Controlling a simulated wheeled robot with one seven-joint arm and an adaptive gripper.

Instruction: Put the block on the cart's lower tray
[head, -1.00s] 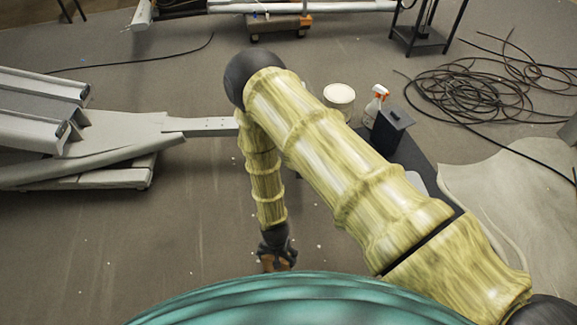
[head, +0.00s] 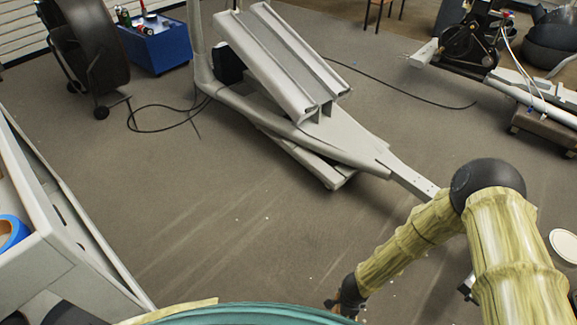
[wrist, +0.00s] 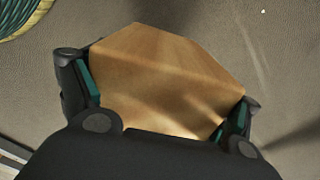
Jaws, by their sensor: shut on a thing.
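My gripper (wrist: 165,97) is shut on a light brown wooden block (wrist: 170,65) in the wrist view, with a green-padded finger on either side. In the head view my gripper (head: 347,300) hangs low at the bottom edge, and only a small part of the block shows beside it. The block is held above the grey floor. A pale grey cart-like unit (head: 35,262) stands at the lower left of the head view, cut by the frame. I cannot tell whether it is the cart, and no lower tray shows clearly.
A blue roll (head: 12,232) lies in the pale unit. A blue box (head: 158,48) with bottles and cans stands at the back left. A grey metal frame (head: 300,115) lies across the middle back. A black cable (head: 150,130) trails behind it. Floor between unit and frame is clear.

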